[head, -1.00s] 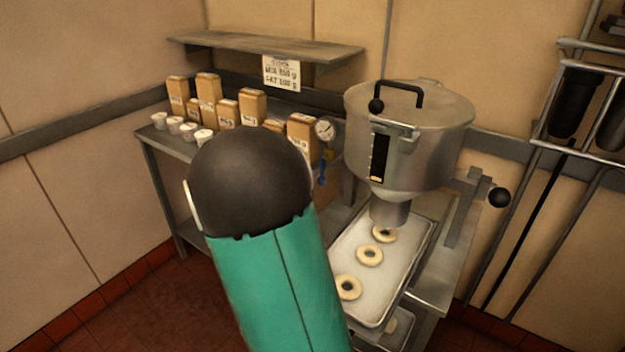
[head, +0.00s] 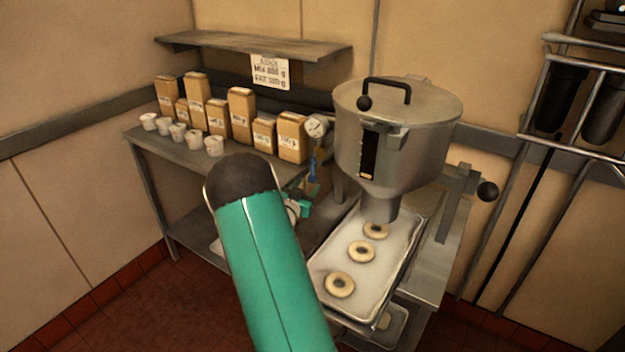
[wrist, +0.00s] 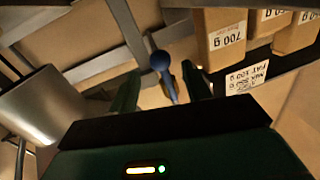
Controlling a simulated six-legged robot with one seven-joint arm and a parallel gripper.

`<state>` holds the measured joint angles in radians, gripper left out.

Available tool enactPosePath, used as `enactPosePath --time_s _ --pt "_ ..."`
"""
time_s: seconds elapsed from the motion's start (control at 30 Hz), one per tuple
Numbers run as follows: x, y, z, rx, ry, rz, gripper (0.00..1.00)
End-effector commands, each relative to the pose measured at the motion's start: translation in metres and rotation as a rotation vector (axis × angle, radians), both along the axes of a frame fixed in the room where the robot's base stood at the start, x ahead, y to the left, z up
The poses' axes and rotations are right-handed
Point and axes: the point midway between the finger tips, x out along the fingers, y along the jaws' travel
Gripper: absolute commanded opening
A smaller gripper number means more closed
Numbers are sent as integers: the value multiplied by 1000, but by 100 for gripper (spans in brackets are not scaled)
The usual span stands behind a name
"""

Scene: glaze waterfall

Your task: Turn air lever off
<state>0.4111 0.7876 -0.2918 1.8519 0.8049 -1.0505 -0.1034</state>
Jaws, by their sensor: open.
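The air lever is a small blue handle (head: 313,171) hanging below a round white gauge (head: 316,126), left of the steel hopper. In the wrist view the blue lever (wrist: 163,72) with its rounded end shows between my two dark green fingers. My gripper (wrist: 160,85) is open, one finger on each side of the lever in the picture. I cannot tell whether a finger touches it. In the head view my gripper (head: 304,204) shows just below the lever, partly hidden behind my arm.
The steel hopper (head: 420,125) stands over a tray (head: 398,240) with dough rings. Several paper bags (head: 241,115) and white cups (head: 214,146) stand on the steel table at left. A shelf (head: 260,47) hangs above. A black-knobbed handle (head: 487,191) juts out right of the hopper.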

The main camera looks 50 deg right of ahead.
Motion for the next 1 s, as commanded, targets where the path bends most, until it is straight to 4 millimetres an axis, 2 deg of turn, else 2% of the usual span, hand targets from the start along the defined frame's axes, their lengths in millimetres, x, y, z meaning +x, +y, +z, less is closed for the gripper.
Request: enactPosePath --time_s 0.1,0.3,0.67,0.9,0.93,1.0 --pt "5 -24 0 0 -1 -2 48" --pt "12 -48 0 0 0 -1 48" --pt "15 -54 0 1 0 1 48" --pt "15 -54 0 1 0 1 3" --pt "15 -54 0 1 0 1 0" --pt "15 -54 0 1 0 1 0"
